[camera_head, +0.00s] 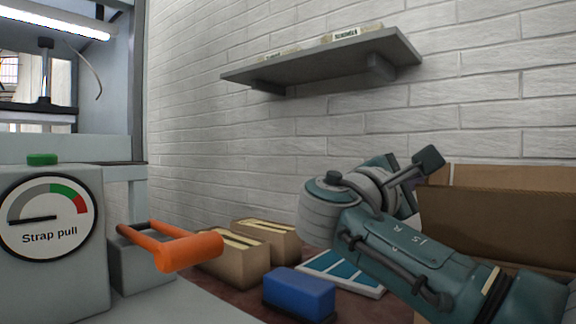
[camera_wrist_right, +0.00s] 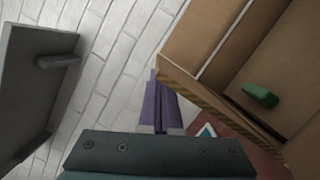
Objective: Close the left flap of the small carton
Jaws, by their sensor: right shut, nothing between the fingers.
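A brown cardboard carton (camera_head: 500,222) stands at the right edge of the head view, with a panel (camera_head: 515,178) raised behind its front wall. In the right wrist view its cardboard panels (camera_wrist_right: 205,35) fill the upper right, and a small green object (camera_wrist_right: 260,94) lies against the cardboard. Which panel is the left flap I cannot tell. My right gripper (camera_wrist_right: 157,80) is shut and empty, its purple fingers close to the left of the carton's edge. Contact is not clear. In the head view my right arm hides part of the carton. My left gripper is not in view.
A grey shelf (camera_head: 325,62) juts from the brick wall above. Two small tan boxes (camera_head: 234,261) (camera_head: 270,240), a blue block (camera_head: 300,292) and a blue-and-white panel (camera_head: 340,271) lie left of my arm. An orange handle (camera_head: 190,250) sticks out from the grey machine (camera_head: 50,265).

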